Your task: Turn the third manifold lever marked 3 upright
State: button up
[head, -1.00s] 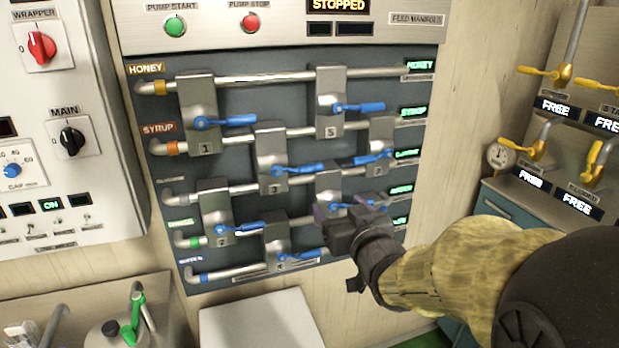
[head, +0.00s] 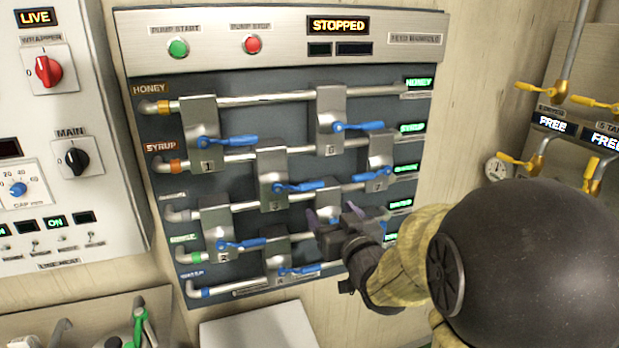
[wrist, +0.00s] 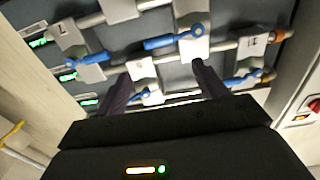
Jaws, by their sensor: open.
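The lever marked 3 is a blue handle (head: 300,186) on a grey valve block (head: 273,165) in the middle of the manifold panel. It lies nearly level, pointing right from its pivot, not upright. My gripper (head: 334,217) is open and empty, below and to the right of that lever in the head view, in front of the panel. It hides part of a neighbouring block and lever. In the wrist view, my gripper (wrist: 158,76) shows its two dark fingers spread apart toward several blue levers. Which lever there is number 3 I cannot tell.
Other blue levers lie nearly level close by, including lever 1 (head: 226,141), lever 5 (head: 358,126) and lever 2 (head: 241,245). Pipes (head: 260,98) cross the panel. A white switch cabinet (head: 60,215) stands at left; yellow-handled valves (head: 520,162) are at right.

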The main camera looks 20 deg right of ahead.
aim_at(312, 186)
jog(key=shift+w+a+r+p, duration=0.15)
jog(key=shift+w+p, duration=0.7)
jog(key=shift+p, duration=1.6)
jog(key=shift+w+p, duration=0.3)
jog(key=shift+p, duration=0.9)
jog(key=w+p, duration=0.3)
jog(key=w, duration=0.1)
jog(key=w+p, duration=0.6)
jog(key=w, duration=0.1)
jog(key=shift+w+a+f, duration=0.2)
jog(key=shift+w+a, duration=0.1)
jog(key=shift+a, duration=0.1)
jog(key=shift+c, duration=0.2)
jog(key=c, duration=1.3)
jog(key=shift+c, duration=0.2)
